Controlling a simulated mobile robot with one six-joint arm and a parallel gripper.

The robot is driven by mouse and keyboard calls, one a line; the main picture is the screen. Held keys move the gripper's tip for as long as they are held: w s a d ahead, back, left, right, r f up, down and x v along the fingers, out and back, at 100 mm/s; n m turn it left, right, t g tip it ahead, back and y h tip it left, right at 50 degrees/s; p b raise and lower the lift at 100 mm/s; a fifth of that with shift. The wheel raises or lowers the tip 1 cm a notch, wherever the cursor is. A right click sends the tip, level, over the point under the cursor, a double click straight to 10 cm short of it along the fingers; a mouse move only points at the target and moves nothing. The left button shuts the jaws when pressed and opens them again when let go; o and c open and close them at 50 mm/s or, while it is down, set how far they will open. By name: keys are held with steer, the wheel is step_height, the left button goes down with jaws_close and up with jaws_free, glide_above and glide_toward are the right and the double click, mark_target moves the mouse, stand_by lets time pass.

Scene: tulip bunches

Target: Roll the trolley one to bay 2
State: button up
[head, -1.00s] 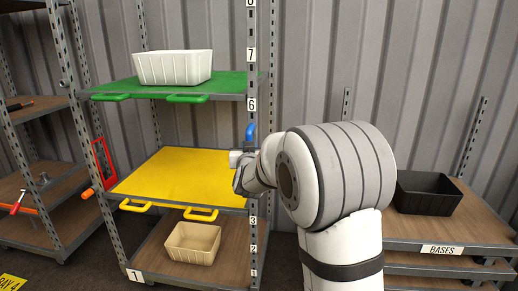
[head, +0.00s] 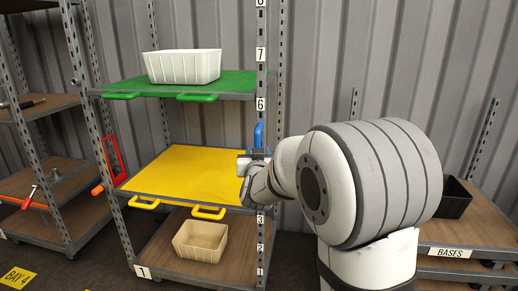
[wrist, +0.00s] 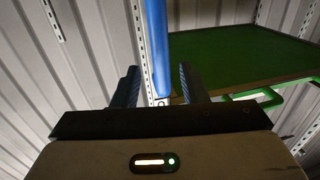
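Trolley one (head: 142,271) is a tall metal rack with a "1" label at its lower front. It has a green upper shelf (head: 120,88), a yellow middle shelf (head: 190,175) and a brown bottom shelf (head: 165,250). A blue upright handle (head: 259,135) is at its right post. My gripper (head: 252,160) is at this handle. In the wrist view, the blue handle (wrist: 157,45) runs between the two fingers (wrist: 158,85), with gaps showing at both sides. The fingers are apart. A bay 2 marking is not visible.
A white basket (head: 185,67) stands on the green shelf and a tan one (head: 200,241) on the bottom shelf. Another rack (head: 40,110) stands close at left, near a "BAY 4" floor sign (head: 18,278). The "BASES" rack (head: 450,253) is at right. A corrugated wall is behind.

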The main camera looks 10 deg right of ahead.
steer(key=shift+s+a, duration=0.2)
steer(key=shift+s, duration=0.6)
steer(key=shift+s+a, duration=0.15)
steer(key=shift+s, duration=0.65)
steer(key=s+r+g+y+p, duration=0.1)
steer(key=s+g+p, duration=0.4)
steer(key=s, duration=0.6)
steer(key=s+r+n+g+y+p, duration=0.1)
steer(key=s+r+g+p, duration=0.3)
steer(key=s+p, duration=0.4)
steer(key=s+r+n+g+y+p, duration=0.1)
steer(key=s+g+p, duration=0.5)
steer(key=s, duration=0.9)
steer(key=shift+s+d+r+p, duration=0.15)
steer(key=shift+d+r+p, duration=0.15)
steer(key=shift+r+p, duration=0.4)
steer(key=shift+r, duration=0.1)
